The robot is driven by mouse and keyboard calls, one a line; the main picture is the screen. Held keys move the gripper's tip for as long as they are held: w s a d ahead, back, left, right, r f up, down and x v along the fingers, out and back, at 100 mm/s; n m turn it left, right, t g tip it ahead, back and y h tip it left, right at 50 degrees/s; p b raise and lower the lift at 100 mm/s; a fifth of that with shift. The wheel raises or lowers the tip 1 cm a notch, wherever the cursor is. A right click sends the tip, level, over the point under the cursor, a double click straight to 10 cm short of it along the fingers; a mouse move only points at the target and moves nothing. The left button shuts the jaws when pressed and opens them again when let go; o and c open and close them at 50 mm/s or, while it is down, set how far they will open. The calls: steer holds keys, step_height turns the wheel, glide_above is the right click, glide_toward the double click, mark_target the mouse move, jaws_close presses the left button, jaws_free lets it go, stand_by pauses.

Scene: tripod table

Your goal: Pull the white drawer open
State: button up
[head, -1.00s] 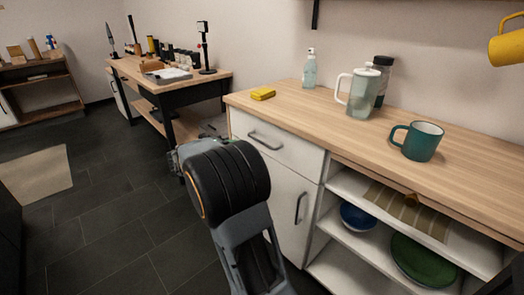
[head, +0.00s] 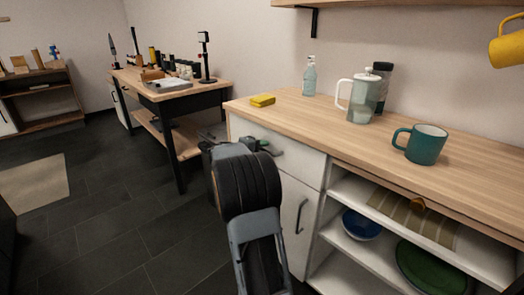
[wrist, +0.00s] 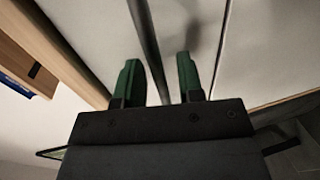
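The white drawer (head: 303,158) is at the top left of the white cabinet, just under the wooden counter, and looks shut. Its dark bar handle (head: 279,153) is partly hidden behind my arm in the head view. My gripper is at the left end of the handle; a green fingertip shows there in the head view. In the wrist view my gripper (wrist: 160,80) has its two green fingers apart, with the handle bar (wrist: 149,45) running between them. Gaps show on both sides of the bar.
A lower white door (head: 299,210) and open shelves with a blue bowl (head: 361,224) and green plate (head: 428,268) are below the counter (head: 330,122). A yellow sponge (head: 262,100), bottle, pitcher and teal mug (head: 422,145) stand on it.

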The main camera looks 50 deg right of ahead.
steer(key=shift+c, duration=0.2)
jaws_close()
stand_by(0.4)
